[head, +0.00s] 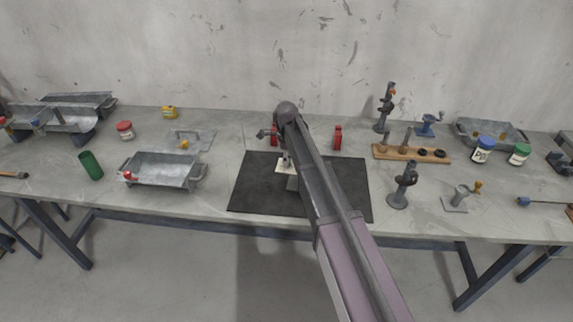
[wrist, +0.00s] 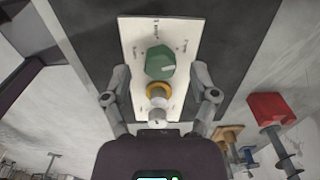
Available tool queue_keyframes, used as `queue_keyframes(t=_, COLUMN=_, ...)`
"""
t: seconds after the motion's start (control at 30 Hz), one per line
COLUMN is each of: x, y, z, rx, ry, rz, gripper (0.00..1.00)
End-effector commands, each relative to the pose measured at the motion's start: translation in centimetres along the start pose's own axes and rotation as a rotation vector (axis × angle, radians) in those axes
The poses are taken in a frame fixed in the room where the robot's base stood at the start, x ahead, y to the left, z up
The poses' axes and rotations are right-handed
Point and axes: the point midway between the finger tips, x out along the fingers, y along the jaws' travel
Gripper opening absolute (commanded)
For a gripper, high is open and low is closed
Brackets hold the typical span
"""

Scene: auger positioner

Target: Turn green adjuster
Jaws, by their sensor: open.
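The green adjuster (wrist: 160,62) is a faceted knob on a white panel (wrist: 129,32) with small dark markings. A pale mark shows on its face. A yellow ring (wrist: 159,89) and a white round part (wrist: 156,115) are below it in the wrist view. My gripper (wrist: 160,75) is open, with one finger on each side of the adjuster and visible gaps between. I cannot tell how deep the fingers reach. In the head view, my arm covers most of this spot. Only part of the white panel (head: 284,166) shows there, and the adjuster is hidden.
A dark mat (head: 250,187) lies under the device. A red block (head: 338,137) stands behind the mat, to the right of my arm. A metal tray (head: 160,167) is to the left, and a grey stand (head: 404,187) is to the right. The front of the mat is clear.

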Motion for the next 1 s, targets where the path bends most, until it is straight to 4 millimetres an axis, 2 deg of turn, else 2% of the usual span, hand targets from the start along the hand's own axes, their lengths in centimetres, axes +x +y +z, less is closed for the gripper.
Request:
queue_keyframes(t=0.2, x=1.07, y=0.00, z=-0.01, rx=0.000, ry=0.000, rz=0.000, gripper=0.76)
queue_keyframes(t=0.63, x=1.15, y=0.00, z=0.01, rx=0.000, ry=0.000, rz=0.000, gripper=0.76)
queue_keyframes(t=0.8, x=1.15, y=0.00, z=0.01, rx=0.000, ry=0.000, rz=0.000, gripper=0.25)
queue_keyframes(t=0.9, x=1.16, y=0.01, z=0.01, rx=0.000, ry=0.000, rz=0.000, gripper=0.00)
queue_keyframes(t=1.0, x=1.16, y=0.02, z=0.01, rx=0.000, ry=0.000, rz=0.000, gripper=0.00)
